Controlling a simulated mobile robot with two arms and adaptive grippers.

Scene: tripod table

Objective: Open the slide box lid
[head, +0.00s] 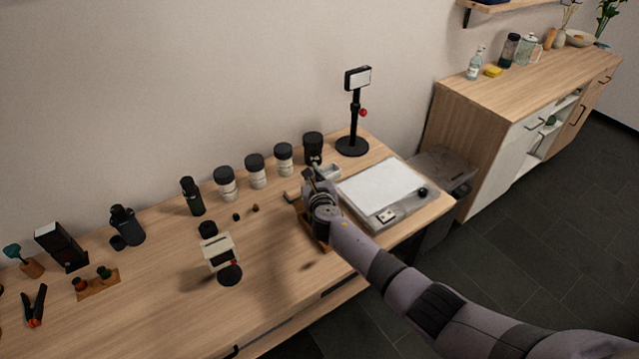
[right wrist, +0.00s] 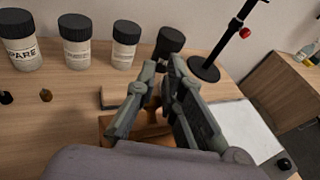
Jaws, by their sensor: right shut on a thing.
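The slide box (head: 306,227) is a small brown wooden box on the table, mostly hidden under my right gripper in the head view. In the right wrist view, parts of the brown box (right wrist: 119,126) show below and between the fingers. My right gripper (head: 318,190) points down over the box. In the right wrist view its two fingers (right wrist: 158,92) are close together around a small brown part at the box. The fingers hide most of the lid, so I cannot tell how far it is open. My left gripper is in neither view.
A small cream device (head: 219,254) stands left; the table between is mostly clear.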

